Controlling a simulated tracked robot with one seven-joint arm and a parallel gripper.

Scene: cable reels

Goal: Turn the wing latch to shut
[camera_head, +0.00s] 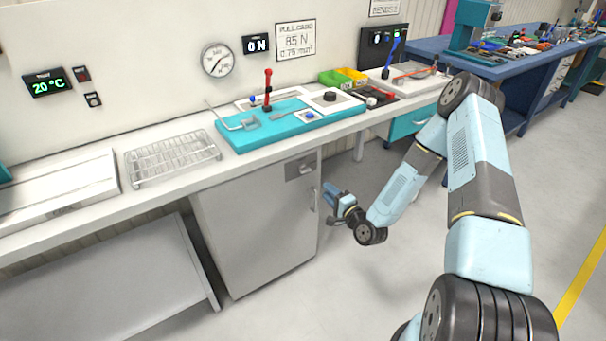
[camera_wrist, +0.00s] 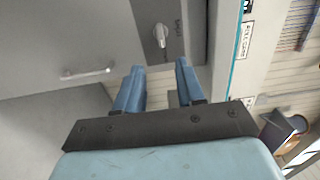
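The wing latch (camera_wrist: 161,36) is a small pale knob on a dark grey plate, fixed to the front of a grey cabinet. In the head view the latch (camera_head: 306,168) shows small near the cabinet's upper right corner, below the worktop. Lettering on its plate is too blurred to read. My gripper (camera_wrist: 160,68) is open, with two blue fingers apart and nothing between them. The latch appears just beyond the gap between the fingertips, not touching them. In the head view my gripper (camera_head: 332,194) is in front of the cabinet's right side, a little below the latch.
The grey cabinet (camera_head: 250,225) stands under a white worktop. A bar handle (camera_wrist: 87,73) is on its door, beside the latch. A teal board (camera_head: 240,135) with levers and a wire rack (camera_head: 170,160) sit on the worktop. The floor right of the cabinet is clear.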

